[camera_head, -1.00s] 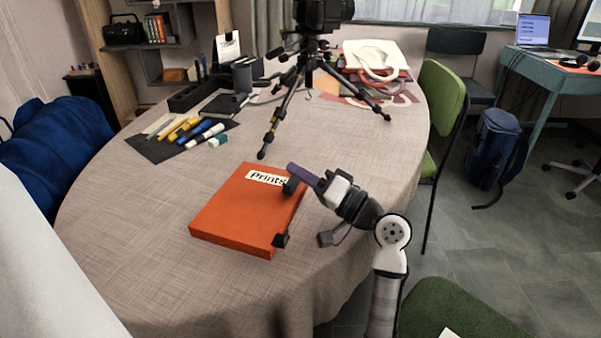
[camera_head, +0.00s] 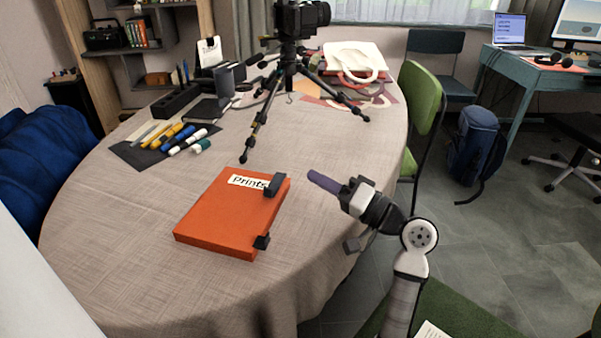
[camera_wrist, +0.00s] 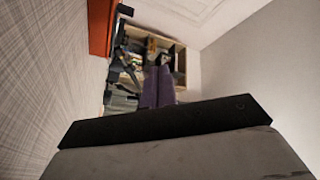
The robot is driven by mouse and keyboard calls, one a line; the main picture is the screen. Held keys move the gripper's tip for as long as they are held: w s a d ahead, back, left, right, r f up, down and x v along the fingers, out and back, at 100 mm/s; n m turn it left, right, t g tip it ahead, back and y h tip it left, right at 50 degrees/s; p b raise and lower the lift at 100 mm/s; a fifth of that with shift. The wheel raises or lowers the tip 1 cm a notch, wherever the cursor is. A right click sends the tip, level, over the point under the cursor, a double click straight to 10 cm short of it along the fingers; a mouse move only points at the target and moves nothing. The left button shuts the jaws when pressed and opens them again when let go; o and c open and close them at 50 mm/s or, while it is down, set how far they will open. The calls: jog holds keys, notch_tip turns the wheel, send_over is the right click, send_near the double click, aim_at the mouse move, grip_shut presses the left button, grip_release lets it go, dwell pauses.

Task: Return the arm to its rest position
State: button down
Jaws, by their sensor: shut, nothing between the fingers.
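My gripper (camera_head: 325,182) is shut and empty, its purple fingers together. It is in the air over the right side of the round table, right of the orange Prints box and apart from it. The purple fingers also show in the wrist view (camera_wrist: 158,88), pointing past the tabletop. My arm rises from the lower right and bends at a white joint. The orange box (camera_head: 220,222) lies on the table with a white "Prints" label and dark clips on its right corners. Its orange side shows at the top of the wrist view (camera_wrist: 101,25).
The table (camera_head: 130,255) has a cloth cover. A camera tripod (camera_head: 265,105) stands on it behind the box, with markers on a dark mat (camera_head: 135,155) to the left. A green chair (camera_head: 425,105) is at its right edge. A blue backpack (camera_head: 475,150) sits on the floor.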

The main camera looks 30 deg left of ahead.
jog(key=shift+w+d+f, duration=0.15)
jog(key=shift+d, duration=0.25)
